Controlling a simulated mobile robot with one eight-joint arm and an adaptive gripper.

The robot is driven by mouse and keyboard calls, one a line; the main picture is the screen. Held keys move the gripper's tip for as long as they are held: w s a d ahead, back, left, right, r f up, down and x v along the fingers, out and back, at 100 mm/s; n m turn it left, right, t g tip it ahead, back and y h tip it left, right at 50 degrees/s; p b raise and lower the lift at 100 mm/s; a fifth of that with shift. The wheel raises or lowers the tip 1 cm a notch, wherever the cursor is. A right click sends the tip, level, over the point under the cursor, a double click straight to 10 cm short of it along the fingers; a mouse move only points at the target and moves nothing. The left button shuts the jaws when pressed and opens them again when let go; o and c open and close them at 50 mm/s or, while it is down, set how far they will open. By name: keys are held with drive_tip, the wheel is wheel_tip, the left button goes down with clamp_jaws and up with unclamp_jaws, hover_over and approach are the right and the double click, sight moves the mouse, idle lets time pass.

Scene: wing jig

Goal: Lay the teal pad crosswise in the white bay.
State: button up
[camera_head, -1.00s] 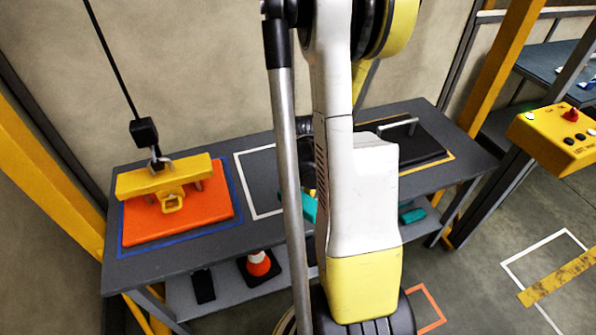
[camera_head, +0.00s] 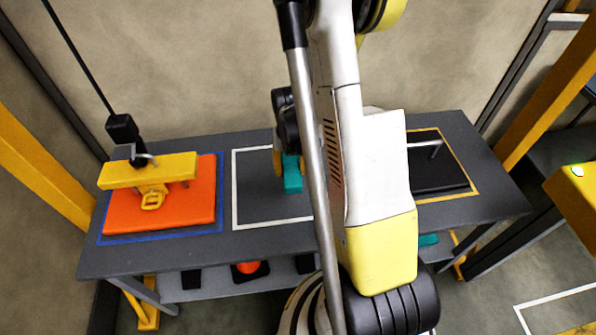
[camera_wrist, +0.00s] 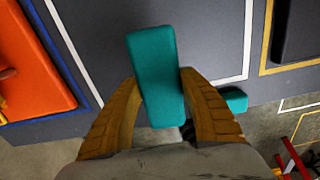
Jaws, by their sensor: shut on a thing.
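The teal pad (camera_wrist: 155,65) is a long rounded block between the yellow fingers of my gripper (camera_wrist: 160,85), which is shut on it. The white bay (camera_head: 236,190) is a white outline on the grey bench, and its lines also show in the wrist view (camera_wrist: 248,40). In the head view the pad (camera_head: 292,175) shows over the bay, beside my gripper (camera_head: 283,163). The pad's long side runs roughly front to back, along the bay's side lines. I cannot tell its height above the bench. My arm hides the bay's right part in the head view.
An orange plate (camera_head: 160,212) with a yellow lifting bar (camera_head: 148,170) fills the blue bay at left. A black plate (camera_head: 436,178) with a handle lies in the yellow-outlined bay at right. Another teal block (camera_head: 428,239) and a cone (camera_head: 250,267) are on the lower shelf.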

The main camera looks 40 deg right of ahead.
drive_tip(key=shift+w+f+n, duration=0.2)
drive_tip(key=shift+w+n, duration=0.1)
drive_tip(key=shift+w, duration=0.05)
drive_tip(key=b, duration=0.3)
hover_over(262, 182)
wheel_tip(262, 182, down, 7)
drive_tip(key=shift+s+r, duration=0.1)
drive_tip(key=shift+r, duration=0.1)
wheel_tip(262, 182, down, 4)
drive_tip(key=shift+f+b, duration=0.1)
drive_tip(key=shift+b, duration=1)
drive_tip(key=o, duration=1.2)
